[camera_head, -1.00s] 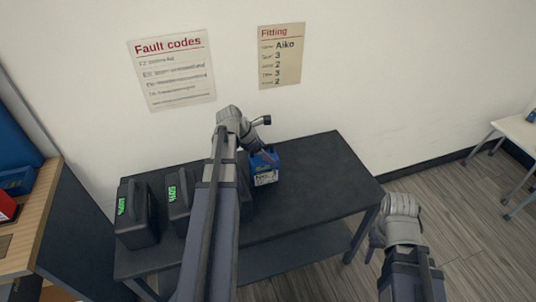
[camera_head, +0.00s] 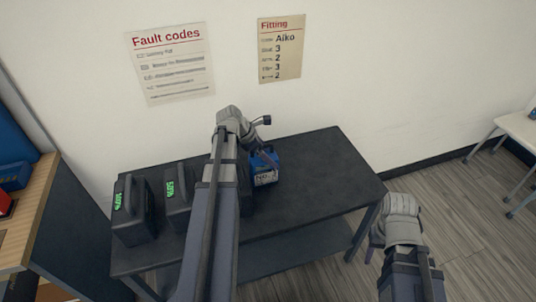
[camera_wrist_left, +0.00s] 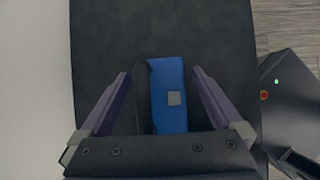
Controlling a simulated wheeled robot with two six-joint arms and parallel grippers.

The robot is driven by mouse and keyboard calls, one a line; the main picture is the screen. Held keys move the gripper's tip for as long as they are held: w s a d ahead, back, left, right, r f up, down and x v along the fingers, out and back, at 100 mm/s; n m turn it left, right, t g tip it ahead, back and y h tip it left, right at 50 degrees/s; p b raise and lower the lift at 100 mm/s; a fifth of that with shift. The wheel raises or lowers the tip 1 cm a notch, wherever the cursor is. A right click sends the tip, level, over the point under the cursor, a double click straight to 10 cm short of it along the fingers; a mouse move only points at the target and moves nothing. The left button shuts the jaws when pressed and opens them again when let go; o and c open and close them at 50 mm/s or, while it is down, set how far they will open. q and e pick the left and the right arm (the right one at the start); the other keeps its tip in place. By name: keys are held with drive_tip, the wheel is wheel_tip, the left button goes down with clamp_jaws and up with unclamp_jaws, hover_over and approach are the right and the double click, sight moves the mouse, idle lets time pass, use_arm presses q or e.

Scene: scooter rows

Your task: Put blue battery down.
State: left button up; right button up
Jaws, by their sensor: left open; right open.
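The blue battery (camera_head: 265,168) stands on the dark bench, with a pale label on its front. In the left wrist view the battery's blue top (camera_wrist_left: 169,95) shows between the two fingers, with a dark strip along its left side. My left gripper (camera_head: 262,156) is open at the battery, one finger on each side with gaps visible. My left arm hides part of the bench beside the battery. My right gripper (camera_head: 376,240) is open and empty, off the bench's front right side.
The dark bench (camera_head: 325,180) is clear to the right of the battery. Two black units with green displays, one (camera_head: 133,210) at the left end and one (camera_head: 178,198) nearer my arm, stand on it. A wooden-topped counter (camera_head: 30,215) is at left. Posters hang on the wall.

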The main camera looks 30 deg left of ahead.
use_arm(q)
drive_tip(key=shift+r, duration=0.15)
drive_tip(key=shift+s+a+r+p, duration=0.1)
drive_tip(key=shift+r+p, duration=0.25)
drive_tip(key=shift+p, duration=0.15)
drive_tip(key=p+v, duration=0.8)
drive_tip(key=v, duration=0.1)
drive_tip(key=shift+r, duration=0.25)
drive_tip(key=shift+p+v, duration=0.7)
drive_tip(key=shift+v, duration=0.2)
drive_tip(key=shift+s, duration=0.1)
drive_tip(key=s+d+f+m+g+y, duration=0.1)
drive_tip(key=d+m+g, duration=0.1)
drive_tip(key=d+m, duration=0.65)
drive_tip(key=s+d+f+m+g, duration=0.15)
drive_tip(key=d+m, duration=0.45)
drive_tip(key=d, duration=0.6)
drive_tip(key=s+d+m+g+y, duration=0.1)
drive_tip(key=s+d+m, duration=0.3)
drive_tip(key=d+m, duration=0.4)
drive_tip(key=s+d+m+y, duration=0.3)
drive_tip(key=s+d+m, duration=0.1)
drive_tip(key=d+m, duration=0.4)
drive_tip(key=shift+f+m+g+y, duration=0.35)
drive_tip(key=shift+f+m+y, duration=0.05)
drive_tip(key=shift+m, duration=0.25)
